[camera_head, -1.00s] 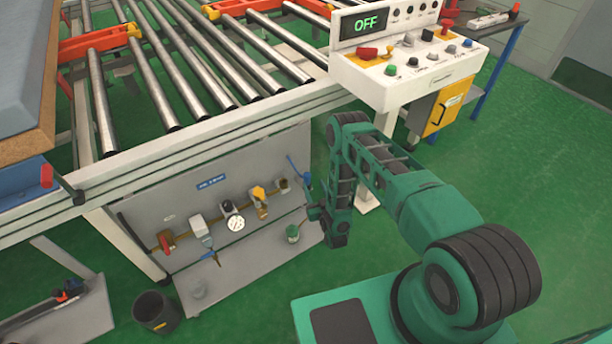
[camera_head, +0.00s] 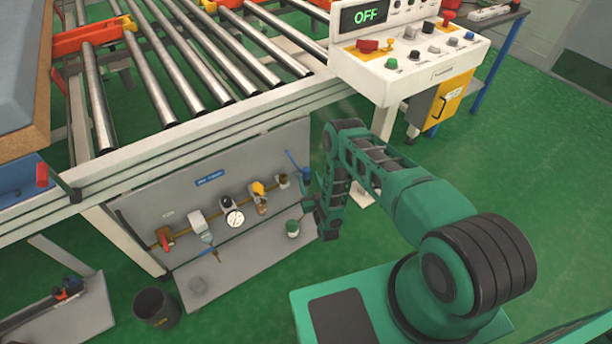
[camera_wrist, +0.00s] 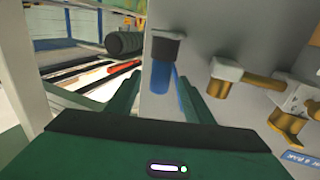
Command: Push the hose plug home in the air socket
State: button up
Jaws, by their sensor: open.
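A blue cylindrical piece, seemingly the hose plug (camera_head: 295,162), is at the right end of the grey panel under the roller table. In the wrist view the blue piece (camera_wrist: 161,78) sits against a dark block, between and beyond my fingers. A brass fitting with a pale block, seemingly the air socket (camera_head: 281,180), is just left of it. It also shows in the wrist view (camera_wrist: 238,86), right of my fingers. My gripper (camera_head: 311,192) is open beside the panel's right end. Its fingers (camera_wrist: 158,92) point at the blue piece; contact is unclear.
The panel (camera_head: 240,265) also carries a gauge (camera_head: 235,218), a yellow valve (camera_head: 258,188) and a red-handled valve (camera_head: 164,238). A green cup (camera_head: 292,228) stands on its lower shelf. The control console (camera_head: 405,75) is above right. Green floor right is clear.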

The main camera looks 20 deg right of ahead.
aim_at(308, 176)
jog(key=shift+w, duration=1.75)
grip_shut()
jog(key=shift+r, duration=0.15)
